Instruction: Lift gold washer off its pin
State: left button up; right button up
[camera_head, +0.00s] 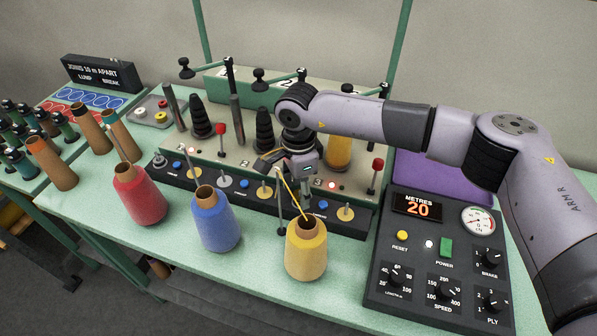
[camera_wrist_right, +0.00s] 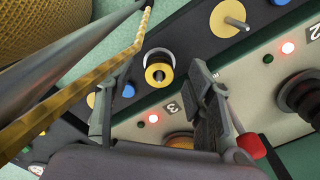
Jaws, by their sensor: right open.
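In the wrist view a gold washer (camera_wrist_right: 150,76) lies around a pale pin, over a dark round base on the black strip. My right gripper (camera_wrist_right: 152,92) is open, with one finger on each side of this washer in the picture; no contact shows. In the head view my right gripper (camera_head: 290,170) hangs over the black strip behind the yellow cone, and it hides part of the strip. Other gold washers show there, one to the left of the gripper (camera_head: 265,192) and one to the right (camera_head: 346,214). My left gripper is not in view.
Yellow (camera_head: 306,255), blue (camera_head: 216,222) and red (camera_head: 140,197) yarn cones stand along the front. Yellow yarn (camera_head: 290,192) rises from the yellow cone close to the gripper. A control panel (camera_head: 436,265) is at right.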

jog(key=shift+f, duration=0.3)
jog(key=shift+c, duration=0.4)
grip_shut()
dwell(0.6)
jog(key=shift+r, duration=0.15)
notch_tip(320, 180, up, 7)
jog(key=p, duration=0.2)
dwell(1.0)
jog(key=shift+r, duration=0.1)
